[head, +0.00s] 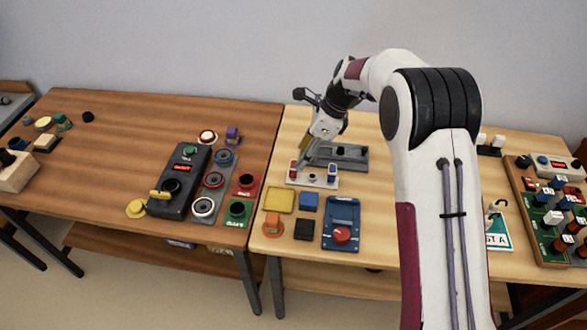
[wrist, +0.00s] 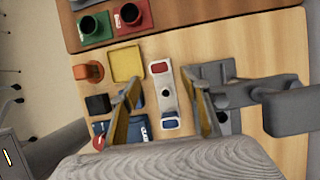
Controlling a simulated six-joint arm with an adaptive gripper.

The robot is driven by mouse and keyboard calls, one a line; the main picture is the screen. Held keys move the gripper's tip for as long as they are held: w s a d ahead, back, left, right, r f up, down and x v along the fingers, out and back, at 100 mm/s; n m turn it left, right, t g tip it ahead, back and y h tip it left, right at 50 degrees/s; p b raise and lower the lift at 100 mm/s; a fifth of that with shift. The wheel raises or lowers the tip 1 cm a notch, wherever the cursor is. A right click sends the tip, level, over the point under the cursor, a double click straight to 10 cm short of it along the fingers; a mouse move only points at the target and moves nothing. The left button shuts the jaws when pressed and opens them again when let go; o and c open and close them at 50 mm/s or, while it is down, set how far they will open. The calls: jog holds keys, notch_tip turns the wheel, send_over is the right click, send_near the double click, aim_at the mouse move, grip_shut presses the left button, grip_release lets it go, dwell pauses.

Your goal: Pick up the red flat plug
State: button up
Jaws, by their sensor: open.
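The red flat plug (head: 293,169) stands at the left end of a pale narrow panel (head: 313,181) on the light wooden table. In the wrist view the red plug (wrist: 160,68) is at the top end of the panel, just beyond the fingertips. A blue plug (head: 332,172) is at the panel's other end, with a dark round spot between the two. My gripper (head: 304,150) is open and tilted above the panel. In the wrist view its fingers (wrist: 164,82) lie on either side of the panel, with nothing held between them.
A grey fixture (head: 345,155) lies right behind the panel. In front are a yellow tray (head: 279,200), a blue block (head: 308,201), a black block (head: 307,230), an orange piece (head: 272,226) and a blue box with a red knob (head: 341,235). A darker table with dials stands left.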

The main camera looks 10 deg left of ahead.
aim_at(294, 171)
jog(key=shift+a+f, duration=0.2)
jog(key=shift+f, duration=0.3)
jog(key=shift+f, duration=0.15)
jog(key=shift+x, duration=3)
jog(key=shift+a, duration=0.1)
jog(key=c, duration=1)
